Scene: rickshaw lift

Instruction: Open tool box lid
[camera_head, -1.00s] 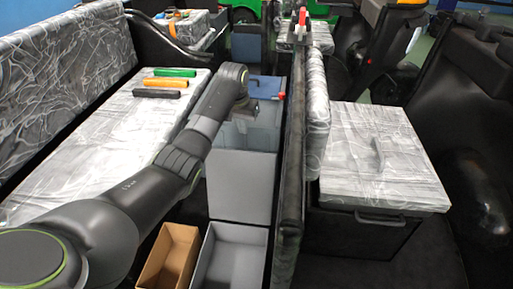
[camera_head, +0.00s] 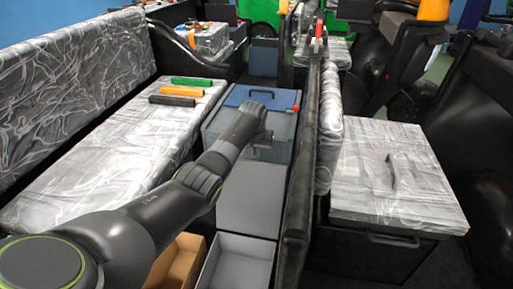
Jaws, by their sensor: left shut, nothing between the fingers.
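The tool box (camera_head: 282,150) is a grey-blue box with a blue lid (camera_head: 245,96) that carries a dark handle; the lid looks closed. It stands in the narrow lane between the long wrapped bench and the dark partition. My left gripper (camera_head: 262,146) is shut and empty. It shows over the near side of the tool box, below the lid in the picture, and its wrist hides part of the box front. Whether it touches the box cannot be told. A red-tipped part (camera_head: 295,107) shows at the lid's right side. My right gripper is not in view.
The wrapped bench (camera_head: 110,165) on the left bears green, orange and black bars (camera_head: 178,91). Nearer me stand a grey block (camera_head: 250,195), a brown open box (camera_head: 178,262) and a grey open box (camera_head: 238,262). The dark partition (camera_head: 300,190) bounds the right side.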

